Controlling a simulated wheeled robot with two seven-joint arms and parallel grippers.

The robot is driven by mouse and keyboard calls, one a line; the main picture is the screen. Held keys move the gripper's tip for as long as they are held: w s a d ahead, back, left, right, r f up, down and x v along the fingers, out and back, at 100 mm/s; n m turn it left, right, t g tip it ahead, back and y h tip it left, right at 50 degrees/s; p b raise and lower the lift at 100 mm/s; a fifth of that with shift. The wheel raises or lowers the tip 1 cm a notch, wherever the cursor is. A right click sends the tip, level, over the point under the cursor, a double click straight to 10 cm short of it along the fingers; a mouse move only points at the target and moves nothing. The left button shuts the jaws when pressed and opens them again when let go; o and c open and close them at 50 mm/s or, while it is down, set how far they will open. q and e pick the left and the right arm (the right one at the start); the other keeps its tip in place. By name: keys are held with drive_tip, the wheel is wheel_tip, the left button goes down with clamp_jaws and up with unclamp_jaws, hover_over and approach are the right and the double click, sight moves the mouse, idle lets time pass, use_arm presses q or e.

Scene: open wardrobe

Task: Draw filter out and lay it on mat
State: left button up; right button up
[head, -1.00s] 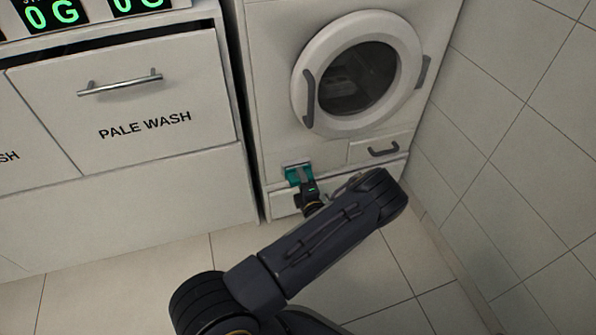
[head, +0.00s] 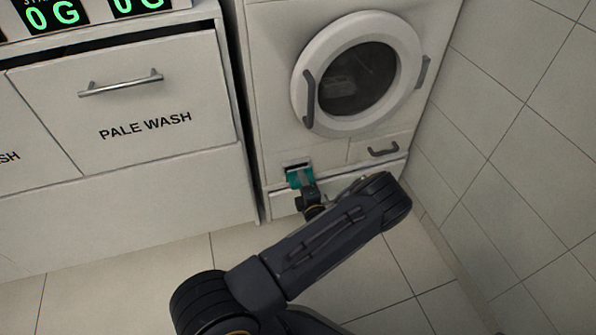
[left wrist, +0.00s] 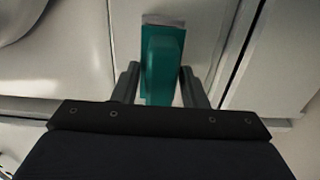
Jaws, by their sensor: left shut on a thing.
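The teal filter (head: 298,177) sits at the lower left of the white washing machine (head: 276,110), partly out of its dark slot. My left gripper (head: 306,186) is at the filter, below the slot. In the left wrist view the left gripper (left wrist: 160,85) has one finger on each side of the teal filter (left wrist: 161,60) and is shut on it. The filter's far end is still at the slot, and how much is inside is hidden. I see no mat in these frames. My right gripper is not in view.
The round door (head: 357,75) above is closed. A small flap with a dark handle (head: 383,150) is to the right of the slot. A PALE WASH drawer (head: 130,95) is at the left, and a tiled wall (head: 520,130) rises at the right. The tiled floor is clear.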

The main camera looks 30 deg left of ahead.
use_arm(q)
drive_tip(key=shift+d, duration=0.1)
drive_tip(key=shift+p+v, duration=0.4)
drive_tip(key=shift+v, duration=1.55)
drive_tip(key=shift+r, duration=0.1)
